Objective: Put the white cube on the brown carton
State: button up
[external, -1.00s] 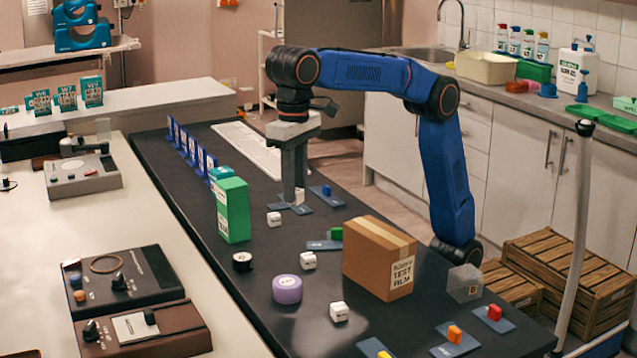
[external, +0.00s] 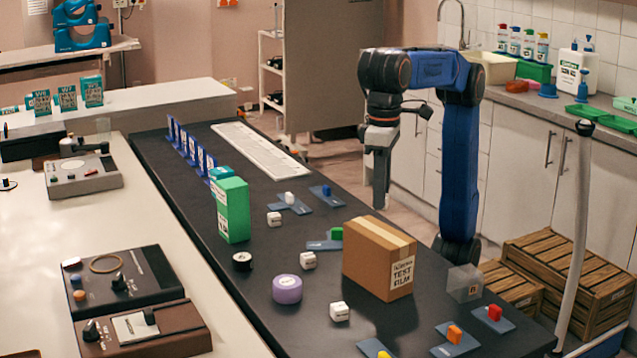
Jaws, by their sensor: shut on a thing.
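My gripper (external: 381,207) hangs above the far right side of the dark table, behind the brown carton and left of its upright arm link. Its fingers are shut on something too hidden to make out. The brown carton (external: 370,262) stands upright on the table, with a pale tape strip along its bare top and a printed label. White cubes with dark marks sit left of it: one further back (external: 273,219), one in the middle (external: 308,261) and one at the front (external: 339,312). A small white block (external: 290,198) sits on a blue plate.
A green box (external: 233,210), a purple roll (external: 287,290) and a black roll (external: 242,261) stand on the left. A clear block (external: 465,284) stands right of the carton. Blue plates with coloured blocks lie at the front right. A white keyboard (external: 259,149) lies behind.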

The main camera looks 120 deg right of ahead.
jog(key=shift+f, duration=2.55)
jog(key=o, duration=1)
jog(key=shift+f, duration=0.1)
notch_tip(320, 180, up, 12)
jog(key=shift+r, duration=0.15)
